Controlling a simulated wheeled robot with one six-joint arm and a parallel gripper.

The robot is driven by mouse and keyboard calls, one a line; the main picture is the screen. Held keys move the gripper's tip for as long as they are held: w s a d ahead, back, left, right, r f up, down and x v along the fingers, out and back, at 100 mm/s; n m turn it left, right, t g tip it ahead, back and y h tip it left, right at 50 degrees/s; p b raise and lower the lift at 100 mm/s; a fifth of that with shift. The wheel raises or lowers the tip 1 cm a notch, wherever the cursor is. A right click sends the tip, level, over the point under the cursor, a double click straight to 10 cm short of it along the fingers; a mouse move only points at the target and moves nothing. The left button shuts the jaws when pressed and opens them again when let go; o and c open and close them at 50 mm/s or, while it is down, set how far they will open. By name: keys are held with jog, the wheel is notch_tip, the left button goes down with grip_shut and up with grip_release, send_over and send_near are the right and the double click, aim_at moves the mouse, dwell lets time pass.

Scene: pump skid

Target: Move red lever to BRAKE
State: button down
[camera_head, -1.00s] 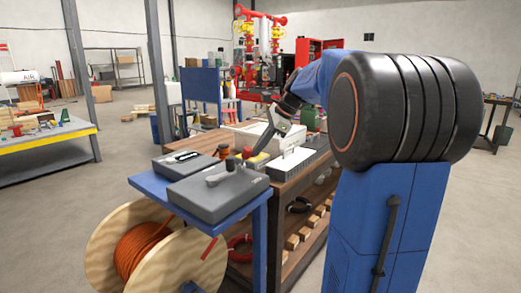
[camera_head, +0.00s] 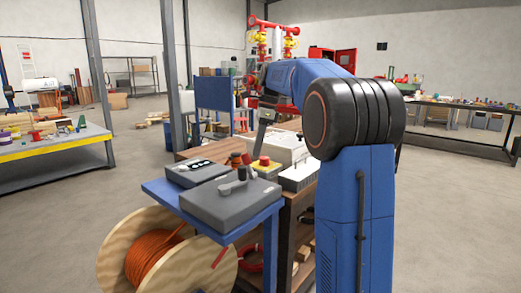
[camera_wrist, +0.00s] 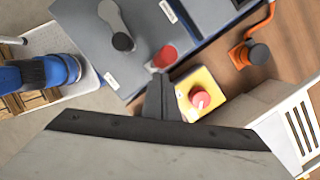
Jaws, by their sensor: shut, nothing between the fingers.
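The red lever's round knob (camera_wrist: 165,57) shows in the wrist view at the edge of a dark grey control box (camera_wrist: 90,30), just beyond my fingertips. A black knob (camera_wrist: 122,41) on a grey arm sits beside it. In the head view the grey box (camera_head: 215,207) stands on a blue stand, with the knobs near its back right. My gripper (camera_wrist: 160,78) is shut and empty, pointing at the red knob with a small apparent gap; I cannot tell whether they touch. In the head view it hangs above and behind the box (camera_head: 259,145). The BRAKE label is not readable.
A yellow box with a red button (camera_wrist: 200,99) stands close beside my fingers. An orange control with a dark top (camera_wrist: 258,53) is on the wooden bench. A second grey box (camera_head: 193,172) lies behind the first. A cable reel (camera_head: 150,255) stands below.

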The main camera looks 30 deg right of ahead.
jog(key=shift+r, duration=0.15)
jog(key=shift+r, duration=0.65)
jog(key=shift+d, duration=0.1)
jog(key=w+d+r, duration=0.1)
jog(key=d+r, duration=0.1)
jog(key=r, duration=0.3)
jog(key=w+d+r, duration=0.1)
jog(key=r, duration=0.4)
jog(key=shift+w+d+r, duration=0.25)
jog(key=shift+d+r, duration=0.05)
jog(key=shift+d, duration=0.05)
dwell(0.5)
